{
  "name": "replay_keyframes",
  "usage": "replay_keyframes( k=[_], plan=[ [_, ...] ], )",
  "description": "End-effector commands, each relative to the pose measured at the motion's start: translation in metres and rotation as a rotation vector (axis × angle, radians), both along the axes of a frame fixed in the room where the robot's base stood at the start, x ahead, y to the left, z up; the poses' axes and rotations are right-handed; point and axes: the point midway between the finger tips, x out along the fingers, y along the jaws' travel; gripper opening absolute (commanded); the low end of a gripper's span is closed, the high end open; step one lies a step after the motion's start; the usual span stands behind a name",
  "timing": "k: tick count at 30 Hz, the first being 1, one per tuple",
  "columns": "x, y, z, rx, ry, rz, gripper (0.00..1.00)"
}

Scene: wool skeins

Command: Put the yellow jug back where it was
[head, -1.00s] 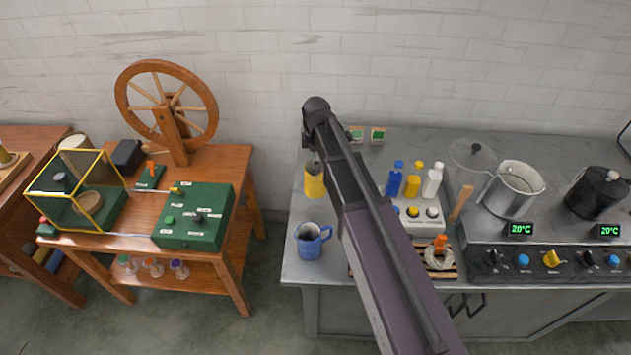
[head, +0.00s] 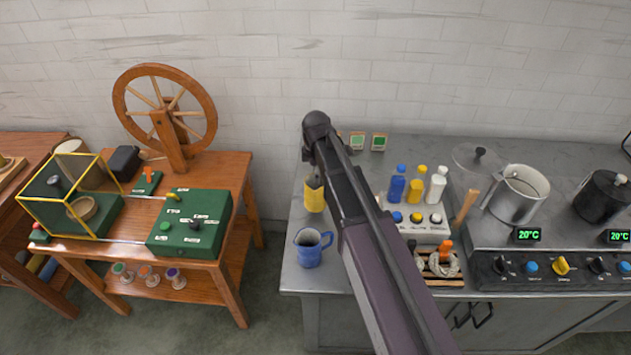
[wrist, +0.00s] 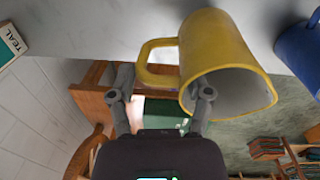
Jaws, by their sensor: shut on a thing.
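The yellow jug (head: 314,196) is near the left edge of the grey metal bench (head: 340,283) in the head view, partly hidden behind my arm. In the wrist view the yellow jug (wrist: 225,45) is large, with its handle to the left and its open mouth toward the camera. My gripper (wrist: 163,92) is shut on it, with the handle between the two fingers and one finger across the mouth. My gripper is hidden in the head view. I cannot tell whether the jug's base touches the bench.
A blue jug (head: 309,250) stands in front on the bench; it also shows in the wrist view (wrist: 300,48). Small framed labels (head: 378,141) stand at the back. Bottles (head: 416,186) and a steel pot (head: 518,197) are to the right. A wooden table (head: 233,180) is left, across a gap.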

Motion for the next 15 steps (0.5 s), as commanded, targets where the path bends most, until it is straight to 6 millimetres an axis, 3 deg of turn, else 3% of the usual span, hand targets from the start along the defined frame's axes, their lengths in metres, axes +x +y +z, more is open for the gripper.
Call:
replay_keyframes(
  k=[15],
  plan=[
    [0.0,0.0,-0.035,0.0,0.0,-0.001,0.03]
  ],
)
